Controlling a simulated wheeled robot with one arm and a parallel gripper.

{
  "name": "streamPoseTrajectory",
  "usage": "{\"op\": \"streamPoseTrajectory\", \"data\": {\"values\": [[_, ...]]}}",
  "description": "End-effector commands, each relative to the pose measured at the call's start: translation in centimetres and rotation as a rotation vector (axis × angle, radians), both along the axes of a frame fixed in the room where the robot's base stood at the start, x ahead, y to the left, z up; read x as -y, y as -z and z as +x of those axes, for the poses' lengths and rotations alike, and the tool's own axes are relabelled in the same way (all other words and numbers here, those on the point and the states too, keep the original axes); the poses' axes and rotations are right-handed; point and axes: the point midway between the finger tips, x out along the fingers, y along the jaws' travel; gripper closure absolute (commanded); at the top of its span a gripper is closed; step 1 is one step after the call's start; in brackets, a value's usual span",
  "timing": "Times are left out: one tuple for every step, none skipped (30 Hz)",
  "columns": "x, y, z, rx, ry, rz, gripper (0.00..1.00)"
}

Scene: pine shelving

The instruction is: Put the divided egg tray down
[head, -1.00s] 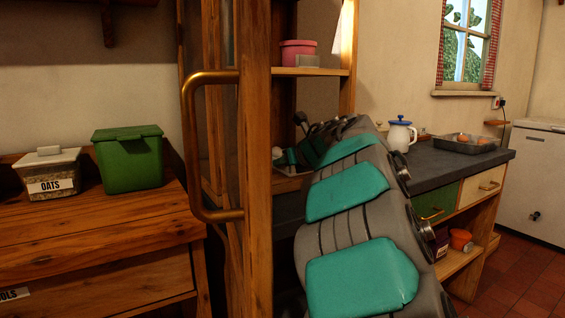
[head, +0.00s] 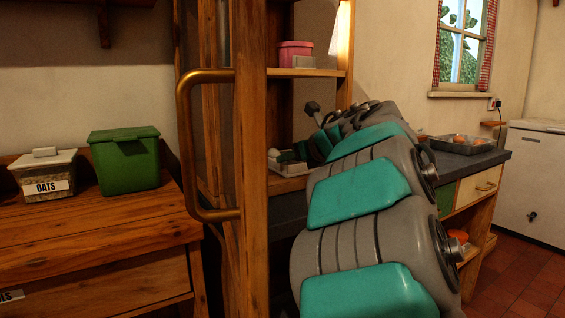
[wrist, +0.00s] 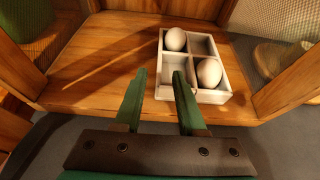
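The divided egg tray (wrist: 226,97) is a white box with four compartments, sitting flat on a wooden shelf (wrist: 110,62). Two eggs lie in it, one in the far-left compartment (wrist: 176,39) and one in the near-right (wrist: 209,72). My gripper (wrist: 159,76) is open; its green fingers are apart, with the tray's left wall between them. The left finger is outside the tray, the right one over the near-left compartment. Whether either touches the wall I cannot tell. In the head view the tray (head: 289,169) is partly hidden by my arm.
A wooden post with a brass handle (head: 188,150) stands left of my arm. A pink tub (head: 295,54) is on the shelf above. A metal pan (head: 462,144) sits on the right counter.

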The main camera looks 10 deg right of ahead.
Motion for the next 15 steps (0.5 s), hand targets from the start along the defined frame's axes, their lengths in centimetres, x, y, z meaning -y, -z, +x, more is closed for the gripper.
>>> {"op": "streamPoseTrajectory", "data": {"values": [[0.5, -0.4, -1.0, 0.003, 0.006, -0.002, 0.60], [0.7, -0.6, -1.4, 0.003, 0.006, -0.002, 0.60], [0.8, -0.9, -2.1, 0.002, 0.005, -0.001, 0.60], [0.9, -1.1, -2.5, 0.001, 0.003, -0.001, 0.60], [1.0, -1.2, -2.9, 0.001, 0.001, -0.002, 0.60], [1.2, -1.5, -3.4, 0.002, 0.002, -0.003, 0.60], [1.2, -1.7, -3.8, 0.002, 0.002, -0.003, 0.60], [1.3, -1.9, -4.1, 0.002, 0.002, -0.003, 0.60], [1.5, -2.0, -4.4, 0.003, 0.003, -0.003, 0.60], [1.6, -2.1, -4.6, 0.003, 0.003, -0.003, 0.60], [1.6, -2.2, -4.8, 0.002, 0.002, -0.003, 0.60], [1.6, -2.2, -5.0, 0.002, 0.001, -0.002, 0.60], [1.7, -2.3, -5.1, 0.002, 0.001, -0.002, 0.60], [1.7, -2.3, -5.2, 0.001, 0.000, -0.002, 0.60], [1.7, -2.3, -5.2, 0.001, -0.001, -0.002, 0.60]]}}
